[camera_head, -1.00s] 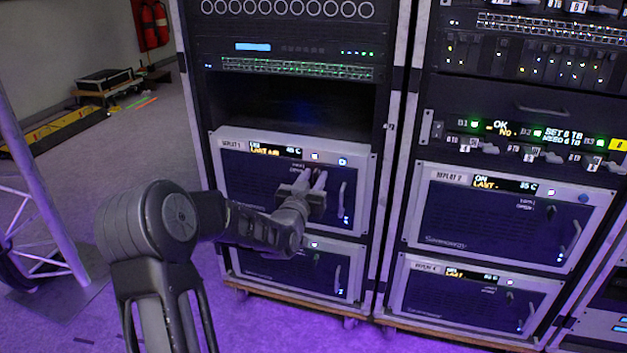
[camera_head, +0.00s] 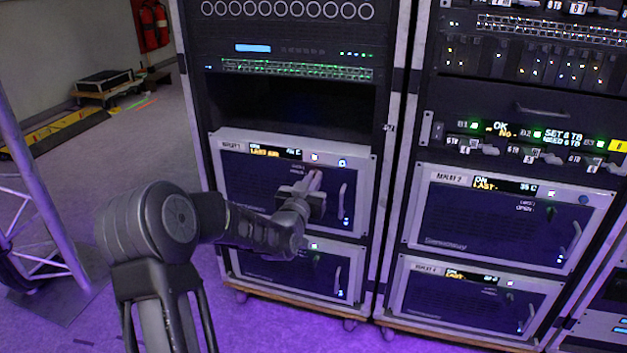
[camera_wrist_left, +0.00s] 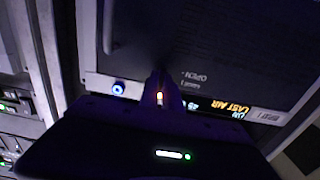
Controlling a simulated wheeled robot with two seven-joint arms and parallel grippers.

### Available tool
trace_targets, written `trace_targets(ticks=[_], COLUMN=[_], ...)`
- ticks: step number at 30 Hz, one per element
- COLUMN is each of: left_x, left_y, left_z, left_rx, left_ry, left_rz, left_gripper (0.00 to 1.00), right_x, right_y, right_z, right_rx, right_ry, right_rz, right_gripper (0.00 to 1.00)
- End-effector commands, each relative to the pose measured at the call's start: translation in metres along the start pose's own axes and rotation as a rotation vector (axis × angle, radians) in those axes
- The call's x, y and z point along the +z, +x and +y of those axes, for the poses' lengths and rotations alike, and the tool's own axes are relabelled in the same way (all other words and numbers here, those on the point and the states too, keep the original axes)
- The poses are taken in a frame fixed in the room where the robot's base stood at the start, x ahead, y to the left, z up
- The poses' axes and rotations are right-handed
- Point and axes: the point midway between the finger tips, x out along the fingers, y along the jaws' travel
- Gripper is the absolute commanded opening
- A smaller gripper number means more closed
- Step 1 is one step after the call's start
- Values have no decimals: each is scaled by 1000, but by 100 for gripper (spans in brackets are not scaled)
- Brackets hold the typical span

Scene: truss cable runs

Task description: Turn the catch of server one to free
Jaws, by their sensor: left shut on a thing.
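Server one (camera_head: 255,190) is the silver-framed unit labelled REPLAY 1 in the left rack. Its dark front also shows upside down in the wrist view (camera_wrist_left: 240,55). My left gripper (camera_head: 314,182) is at the upper right of this front, shut on the catch. The catch itself is hidden behind the fingers, so its angle cannot be told. In the wrist view the dark fingers (camera_wrist_left: 163,88) reach to the front beside the OPEN lettering, with a small orange-white light between them. My right gripper is not in view.
A silver handle (camera_head: 342,203) stands just right of the gripper. A similar unit (camera_head: 285,271) sits below, and the REPLAY 2 unit (camera_head: 480,226) is in the right rack. An open dark bay (camera_head: 290,104) is above. A truss (camera_head: 35,200) stands at left.

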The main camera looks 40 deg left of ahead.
Motion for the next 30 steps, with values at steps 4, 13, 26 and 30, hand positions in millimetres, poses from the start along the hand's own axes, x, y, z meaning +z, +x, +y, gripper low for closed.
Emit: trace_targets(ticks=[4,13,26,30], left_x=[0,2,3,4], left_y=[0,0,0,0], left_z=[0,0,-1,-2], left_rx=[0,0,1,0], left_ry=[-8,-101,-439,-573], left_rz=[0,1,2,1], left_gripper=[0,0,0,0], right_x=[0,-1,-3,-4], right_y=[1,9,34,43], right_z=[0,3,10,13], right_rx=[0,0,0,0], right_ry=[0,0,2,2], right_rz=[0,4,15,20], right_gripper=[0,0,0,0])
